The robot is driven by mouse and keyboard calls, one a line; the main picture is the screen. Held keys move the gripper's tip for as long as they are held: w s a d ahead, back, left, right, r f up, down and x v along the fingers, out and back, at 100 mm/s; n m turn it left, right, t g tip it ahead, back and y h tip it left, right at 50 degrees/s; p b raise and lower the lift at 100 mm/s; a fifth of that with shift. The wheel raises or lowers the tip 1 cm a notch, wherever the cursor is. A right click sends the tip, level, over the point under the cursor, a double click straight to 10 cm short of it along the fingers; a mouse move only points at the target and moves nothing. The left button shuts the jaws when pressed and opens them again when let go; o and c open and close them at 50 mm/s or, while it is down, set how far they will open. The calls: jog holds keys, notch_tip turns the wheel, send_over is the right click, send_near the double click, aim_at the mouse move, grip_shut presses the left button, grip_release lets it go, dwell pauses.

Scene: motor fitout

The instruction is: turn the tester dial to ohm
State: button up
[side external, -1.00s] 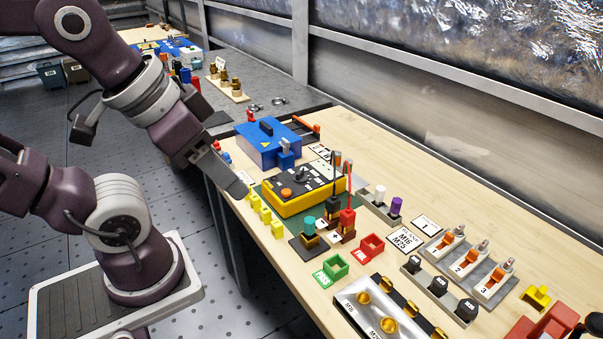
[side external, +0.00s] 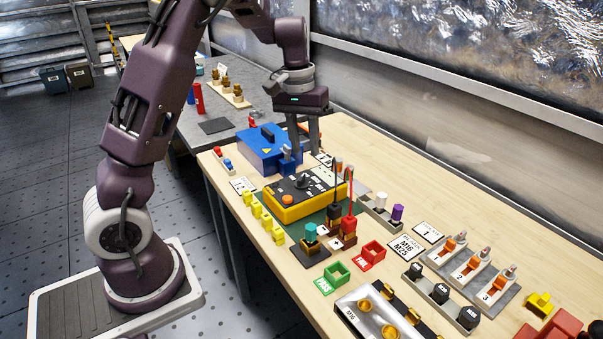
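The tester (side external: 287,213) is a yellow box with a black face, lying on a green mat on the bench in the middle of the side external view. Its dial (side external: 303,182) is a dark knob on that face, with small white markings around it. The markings and the dial's setting are too small to read. An orange round button (side external: 288,199) sits on the near part of the face. My gripper (side external: 306,150) points down above and behind the tester, near the blue box. Its two fingers are apart with nothing visible between them, and it appears clear of the dial.
A blue box (side external: 262,150) stands just behind the tester. Black and red probes (side external: 349,192) stand upright in holders close to its right. Yellow blocks (side external: 262,215) line its left.

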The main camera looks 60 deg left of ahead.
send_over(301, 177)
jog(key=shift+g+y, duration=0.4)
notch_tip(301, 177, down, 4)
jog(key=shift+d+f, duration=0.1)
notch_tip(301, 177, down, 7)
jog(key=shift+f, duration=0.1)
jog(key=shift+c, duration=0.4)
grip_shut()
